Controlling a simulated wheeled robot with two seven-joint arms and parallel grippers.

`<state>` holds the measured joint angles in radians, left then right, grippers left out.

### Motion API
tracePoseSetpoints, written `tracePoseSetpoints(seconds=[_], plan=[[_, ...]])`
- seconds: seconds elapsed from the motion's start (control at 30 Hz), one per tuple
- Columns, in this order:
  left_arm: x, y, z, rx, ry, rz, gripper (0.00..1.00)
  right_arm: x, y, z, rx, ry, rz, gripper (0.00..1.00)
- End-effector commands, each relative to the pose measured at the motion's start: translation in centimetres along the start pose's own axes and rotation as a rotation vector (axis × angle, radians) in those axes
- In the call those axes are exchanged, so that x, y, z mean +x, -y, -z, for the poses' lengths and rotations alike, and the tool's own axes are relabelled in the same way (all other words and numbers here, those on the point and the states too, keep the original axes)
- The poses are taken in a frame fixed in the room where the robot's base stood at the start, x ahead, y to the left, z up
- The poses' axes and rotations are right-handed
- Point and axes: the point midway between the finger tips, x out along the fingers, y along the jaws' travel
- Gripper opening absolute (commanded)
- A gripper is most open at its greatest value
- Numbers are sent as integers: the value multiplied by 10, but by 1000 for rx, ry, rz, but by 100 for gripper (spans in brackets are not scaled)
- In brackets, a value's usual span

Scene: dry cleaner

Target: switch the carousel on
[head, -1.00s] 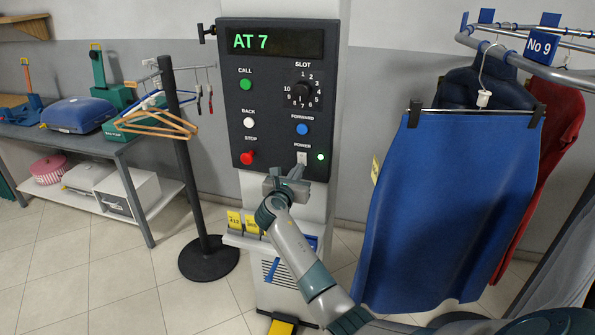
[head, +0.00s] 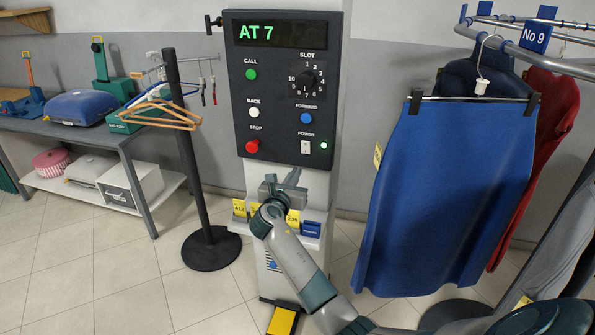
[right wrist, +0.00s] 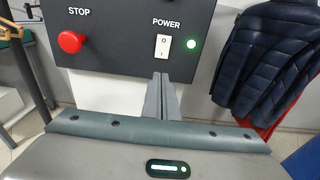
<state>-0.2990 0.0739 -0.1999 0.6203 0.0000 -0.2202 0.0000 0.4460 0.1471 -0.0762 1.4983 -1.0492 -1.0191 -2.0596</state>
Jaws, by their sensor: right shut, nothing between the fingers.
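The carousel's control panel (head: 284,92) stands upright on a white column and its display (head: 280,33) reads "AT 7" in green. The white power rocker switch (head: 306,147) is at the panel's lower right, with a lit green lamp (head: 324,146) beside it. The switch also shows in the right wrist view (right wrist: 163,47), marked 0 at the top and I at the bottom. My right gripper (head: 289,178) is shut and empty, below the panel and apart from the switch. In the right wrist view its fingertips (right wrist: 162,78) point up just below the switch. My left gripper is not in view.
A red stop button (head: 252,147) sits left of the switch. Yellow number tags (head: 239,208) stand on a ledge below the panel. A blue skirt (head: 447,195) hangs from the rail at right. A black post (head: 188,160) stands at left.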

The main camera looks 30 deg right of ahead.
Motion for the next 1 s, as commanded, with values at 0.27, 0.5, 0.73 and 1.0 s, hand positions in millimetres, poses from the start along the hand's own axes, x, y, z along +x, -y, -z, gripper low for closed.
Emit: tracePoseSetpoints(seconds=[0.27,0.5,0.73,1.0], plan=[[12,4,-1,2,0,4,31,-40,0,10,1,0,-1,0],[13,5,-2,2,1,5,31,-53,0,11,0,0,0,0],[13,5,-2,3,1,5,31,-53,0,11,0,0,0,0],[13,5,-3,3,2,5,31,-53,0,11,0,0,0,0]])
